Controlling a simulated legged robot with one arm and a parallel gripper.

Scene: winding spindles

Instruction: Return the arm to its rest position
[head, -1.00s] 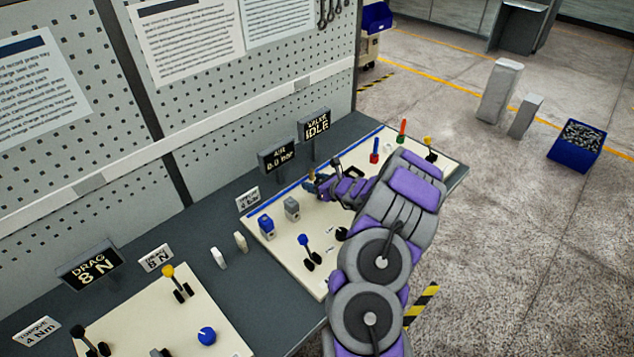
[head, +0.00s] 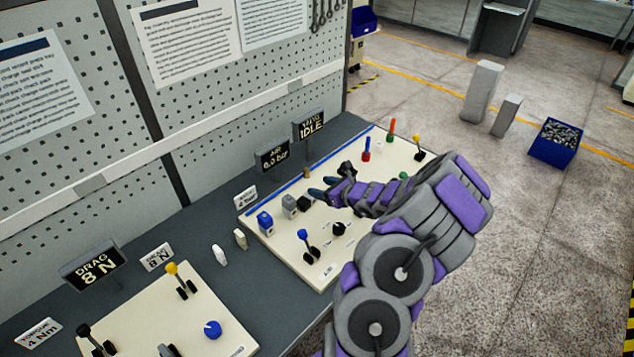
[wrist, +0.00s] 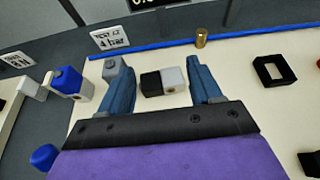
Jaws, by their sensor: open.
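My gripper (head: 325,194) is over the far cream panel (head: 290,258) on the workbench. In the wrist view my gripper (wrist: 162,72) shows two blue fingers spread wide apart, with nothing held. My purple and grey arm reaches in from the lower right in the head view and hides part of the panel.
A blue-topped block (head: 265,221) and a blue-knobbed lever (head: 304,240) stand left of my gripper. Red (head: 366,149) and yellow-topped (head: 416,146) posts stand beyond it. Display signs (head: 272,157) line the back.

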